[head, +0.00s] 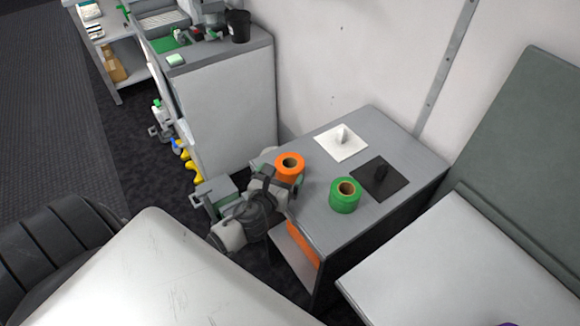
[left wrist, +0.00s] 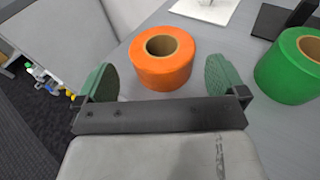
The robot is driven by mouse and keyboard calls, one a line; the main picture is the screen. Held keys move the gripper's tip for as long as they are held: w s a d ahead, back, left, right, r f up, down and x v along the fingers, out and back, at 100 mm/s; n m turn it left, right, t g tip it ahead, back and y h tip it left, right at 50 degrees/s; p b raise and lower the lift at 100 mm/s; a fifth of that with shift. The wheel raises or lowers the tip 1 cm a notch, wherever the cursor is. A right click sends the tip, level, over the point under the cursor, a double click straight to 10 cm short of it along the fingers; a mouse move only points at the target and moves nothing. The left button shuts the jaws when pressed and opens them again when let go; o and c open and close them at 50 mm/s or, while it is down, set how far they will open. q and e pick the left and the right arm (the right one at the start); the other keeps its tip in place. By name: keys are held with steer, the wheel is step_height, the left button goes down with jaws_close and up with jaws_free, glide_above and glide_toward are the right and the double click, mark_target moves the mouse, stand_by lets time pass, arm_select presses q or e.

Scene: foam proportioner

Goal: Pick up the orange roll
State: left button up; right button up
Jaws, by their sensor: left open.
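The orange roll (head: 289,168) stands on its flat side near the left edge of a grey table. It also shows in the left wrist view (left wrist: 162,62), with its brown core facing up. My left gripper (head: 278,176) is right beside the roll, at the table's edge. In the left wrist view its two green finger pads (left wrist: 163,83) are spread wide and empty, with the roll ahead of and roughly between them. Whether the pads touch the roll is not clear. My right gripper is not in view.
A green roll (head: 344,195) stands on the same grey table (head: 402,207), right of the orange one. A white plate (head: 341,150) with a small upright piece and a black one (head: 377,187) lie behind. A grey cabinet (head: 232,109) stands to the left, a white wall behind.

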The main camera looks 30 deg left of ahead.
mark_target(293, 159)
arm_select(q)
steer(key=x, duration=0.5)
steer(key=shift+w+p, duration=0.2)
steer(key=shift+p, duration=0.2)
steer(key=shift+s+r, duration=0.1)
steer(key=shift+c, duration=1)
steer(key=c, duration=0.6)
